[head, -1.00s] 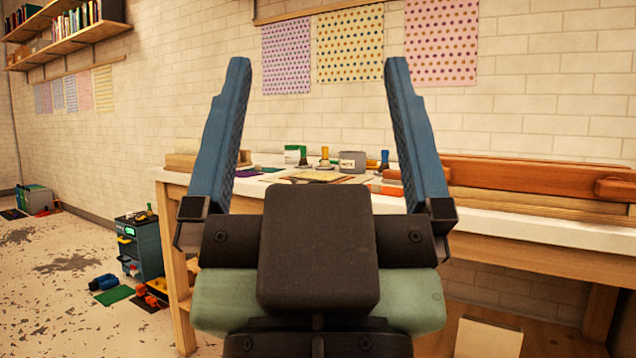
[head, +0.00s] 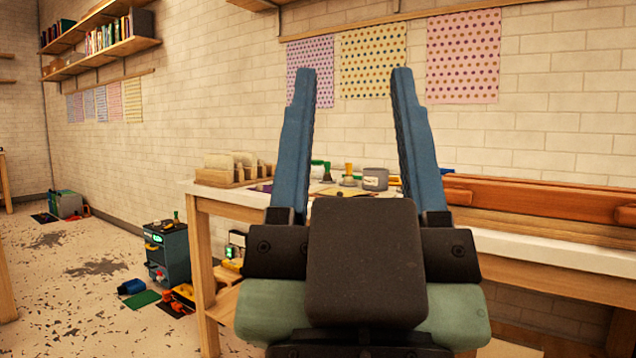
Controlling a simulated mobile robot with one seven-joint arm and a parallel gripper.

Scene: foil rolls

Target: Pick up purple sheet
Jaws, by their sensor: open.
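My gripper (head: 352,74) is open and empty, its two blue fingers pointing up in front of the wall and table. A small purple patch (head: 265,187) lies on the white-topped table (head: 233,196), just left of my gripper's left finger. It looks like the edge of a flat purple sheet, and the finger hides part of it. On the wall, a pale purple dotted sheet (head: 318,95) hangs behind the left finger, partly covered by it. My gripper touches neither.
A wooden rack (head: 232,172) stands on the table's left end. A grey pot (head: 375,179) stands behind my gripper; orange-brown beams (head: 540,198) lie at right. Yellow (head: 372,62) and pink (head: 463,55) dotted sheets hang on the wall. A dark cabinet (head: 168,252) stands on the floor left.

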